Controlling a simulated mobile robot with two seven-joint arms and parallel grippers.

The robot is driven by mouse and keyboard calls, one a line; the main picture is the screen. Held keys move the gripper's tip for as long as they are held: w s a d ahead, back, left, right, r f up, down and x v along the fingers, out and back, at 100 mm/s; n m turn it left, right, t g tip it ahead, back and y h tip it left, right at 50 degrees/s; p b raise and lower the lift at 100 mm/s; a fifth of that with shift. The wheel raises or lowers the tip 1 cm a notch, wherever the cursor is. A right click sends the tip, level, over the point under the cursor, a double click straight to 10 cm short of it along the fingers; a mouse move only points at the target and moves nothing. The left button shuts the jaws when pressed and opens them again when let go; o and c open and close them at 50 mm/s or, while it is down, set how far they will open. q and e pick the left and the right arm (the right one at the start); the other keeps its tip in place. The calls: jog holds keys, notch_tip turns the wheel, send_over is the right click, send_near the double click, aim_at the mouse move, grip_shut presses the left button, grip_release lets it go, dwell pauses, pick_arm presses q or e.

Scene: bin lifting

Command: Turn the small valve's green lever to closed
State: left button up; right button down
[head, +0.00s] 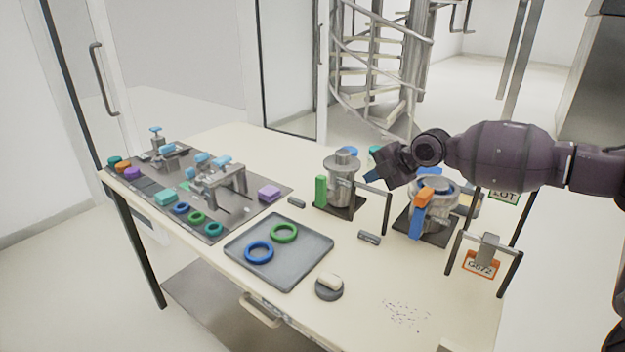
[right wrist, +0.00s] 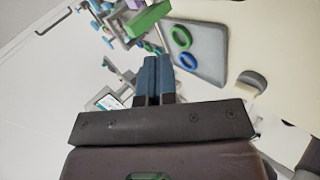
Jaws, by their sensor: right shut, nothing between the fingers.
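The small valve (head: 342,172) is a silver body on a dark base plate near the middle of the table. Its green lever (head: 321,191) hangs upright on the valve's left side. In the right wrist view the green lever (right wrist: 148,18) shows as a green bar beyond the fingers. My right gripper (head: 375,163) is to the right of the small valve and slightly above it, apart from the lever. Its blue fingers (right wrist: 158,62) are shut together with nothing between them. My left gripper is not in view.
A larger valve (head: 432,187) with an orange and blue lever (head: 420,213) stands to the right. Metal frames (head: 388,210) stand between and beside the valves. A grey tray (head: 278,272) with two rings lies in front. Left is a mat (head: 225,225) with fixtures and coloured parts.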

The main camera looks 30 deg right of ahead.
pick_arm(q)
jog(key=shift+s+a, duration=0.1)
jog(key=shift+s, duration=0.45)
pick_arm(e)
jog(key=shift+s+a+r+n, duration=0.1)
jog(key=shift+s+n, duration=0.5)
jog(key=shift+n, duration=0.4)
jog(key=b, duration=0.2)
send_near(325, 190)
jog(key=x, duration=0.3)
jog(key=f+x, duration=0.1)
jog(key=x, duration=0.1)
jog(key=shift+f, duration=0.15)
jog(key=shift+w, duration=0.55)
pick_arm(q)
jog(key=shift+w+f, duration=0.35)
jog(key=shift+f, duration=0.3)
